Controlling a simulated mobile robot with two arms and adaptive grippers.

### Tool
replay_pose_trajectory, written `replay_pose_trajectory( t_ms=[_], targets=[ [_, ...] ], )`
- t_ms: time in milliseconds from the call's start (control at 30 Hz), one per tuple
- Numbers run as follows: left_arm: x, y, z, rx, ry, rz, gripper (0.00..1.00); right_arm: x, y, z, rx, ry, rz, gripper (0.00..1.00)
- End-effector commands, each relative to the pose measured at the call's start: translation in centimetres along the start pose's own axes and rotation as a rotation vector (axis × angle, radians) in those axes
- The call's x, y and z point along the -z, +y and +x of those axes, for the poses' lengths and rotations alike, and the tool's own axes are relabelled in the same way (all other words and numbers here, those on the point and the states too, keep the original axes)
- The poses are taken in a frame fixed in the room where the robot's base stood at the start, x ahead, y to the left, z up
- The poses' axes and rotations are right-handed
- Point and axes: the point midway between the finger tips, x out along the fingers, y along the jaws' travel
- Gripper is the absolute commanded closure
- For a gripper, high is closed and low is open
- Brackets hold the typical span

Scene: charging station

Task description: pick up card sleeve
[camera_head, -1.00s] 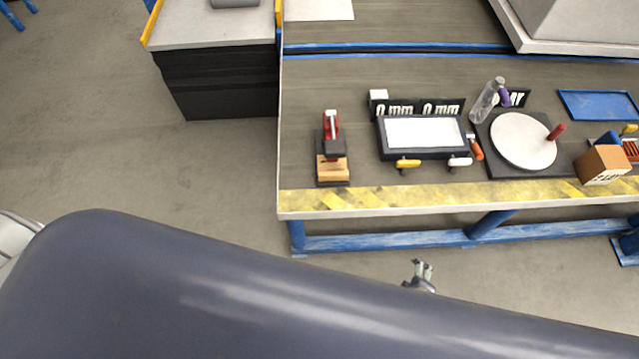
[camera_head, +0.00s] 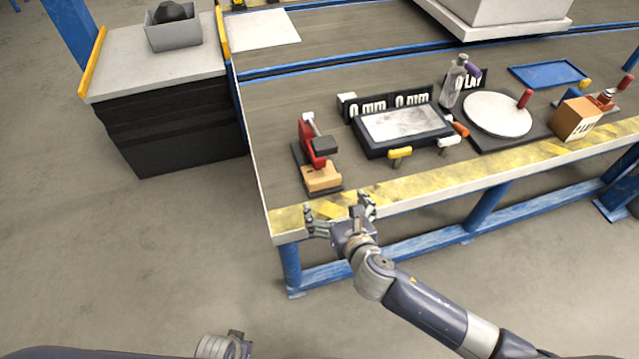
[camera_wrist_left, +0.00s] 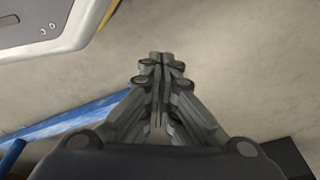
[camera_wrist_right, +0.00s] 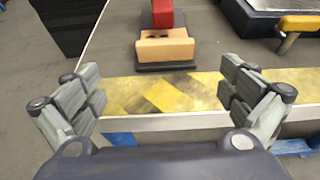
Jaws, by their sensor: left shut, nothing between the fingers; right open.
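I cannot pick out the card sleeve for certain in any view. A red clamp-like device (camera_head: 309,143) with a wooden block (camera_head: 321,178) sits on a dark base near the table's left front corner. My right gripper (camera_head: 338,207) is open and empty at the front edge, just on the near side of that block. In the right wrist view the block (camera_wrist_right: 165,50) lies ahead, beyond the spread fingers (camera_wrist_right: 165,82). My left gripper (camera_wrist_left: 160,68) is shut and empty, over floor in the left wrist view.
The table (camera_head: 286,225) has a yellow-striped front edge. A black-framed panel (camera_head: 403,122), a white disc (camera_head: 497,115), a clear bottle (camera_head: 454,84), a brown box (camera_head: 576,118) and a blue tray (camera_head: 547,74) stand to the right. A black cabinet (camera_head: 170,125) stands left.

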Motion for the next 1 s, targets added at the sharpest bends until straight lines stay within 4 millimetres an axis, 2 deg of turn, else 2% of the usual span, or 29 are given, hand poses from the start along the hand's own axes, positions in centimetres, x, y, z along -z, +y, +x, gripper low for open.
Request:
replay_pose_trajectory(
  t_ms=[33, 200, 467, 800, 1000],
  targets=[
    [0.5, -0.1, -0.3, 0.001, 0.006, -0.001, 1.00, 0.0, 0.0, 1.0, 0.001, -0.002, 0.001, 0.02],
    [1.6, -0.1, -1.7, 0.002, 0.013, -0.003, 1.00, 0.0, 0.0, 3.0, 0.000, -0.001, 0.004, 0.02],
    [2.4, -0.2, -2.8, 0.003, 0.021, -0.004, 1.00, -0.1, -0.2, 4.4, 0.001, 0.000, 0.004, 0.02],
    [4.4, -0.4, -6.3, 0.006, 0.043, -0.008, 1.00, -0.6, -0.8, 8.2, 0.000, 0.001, 0.006, 0.02],
    [4.8, -0.4, -7.4, 0.007, 0.047, -0.009, 1.00, -0.7, -0.8, 8.9, 0.000, 0.001, 0.006, 0.02]
  ],
)
